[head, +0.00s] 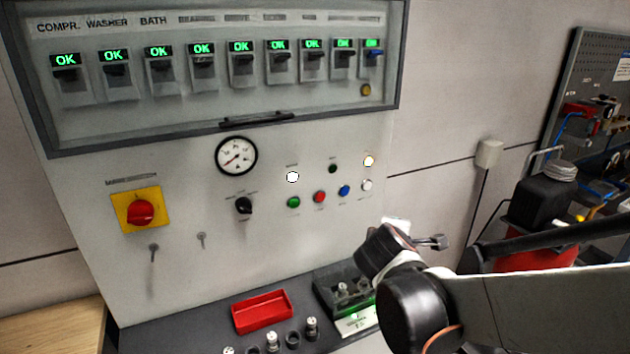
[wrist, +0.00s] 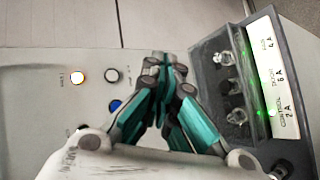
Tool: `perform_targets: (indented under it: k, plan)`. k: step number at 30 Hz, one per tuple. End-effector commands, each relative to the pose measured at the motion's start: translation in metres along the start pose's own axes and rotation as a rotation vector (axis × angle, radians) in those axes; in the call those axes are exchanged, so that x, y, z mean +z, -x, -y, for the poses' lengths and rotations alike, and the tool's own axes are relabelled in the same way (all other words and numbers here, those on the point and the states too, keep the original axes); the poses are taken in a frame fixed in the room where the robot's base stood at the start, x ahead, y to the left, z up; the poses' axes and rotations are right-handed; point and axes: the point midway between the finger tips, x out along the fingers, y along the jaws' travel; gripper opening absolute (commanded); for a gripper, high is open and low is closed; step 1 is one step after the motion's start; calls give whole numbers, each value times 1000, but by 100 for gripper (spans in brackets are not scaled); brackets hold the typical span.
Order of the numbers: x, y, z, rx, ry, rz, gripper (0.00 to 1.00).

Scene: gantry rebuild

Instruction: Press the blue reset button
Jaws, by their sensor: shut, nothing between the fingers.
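The blue button (head: 344,190) sits on the front of the grey cabinet, between a red button (head: 320,197) and a white button (head: 367,185). In the wrist view the blue button (wrist: 115,106) shows just left of my gripper (wrist: 163,62), partly covered by a finger. My gripper's teal and grey fingers are shut together with nothing between them. The fingers overlap the panel in the picture, and I cannot tell how far they are from it. In the head view my wrist is below and right of the buttons, and the fingertips cannot be made out.
A green button (head: 293,202) and a black rotary knob (head: 244,205) lie left of the red button. Below, a fuse holder box (head: 340,284) and a red tray (head: 262,312) sit on the dark ledge.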

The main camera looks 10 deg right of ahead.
Motion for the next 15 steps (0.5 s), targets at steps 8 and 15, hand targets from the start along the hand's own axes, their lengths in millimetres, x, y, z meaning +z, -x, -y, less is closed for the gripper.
perform_targets:
  k: [8,15]
  plan:
    - [-46,-37,-24,195,415,29,0]
    - [-61,-45,-26,264,564,49,0]
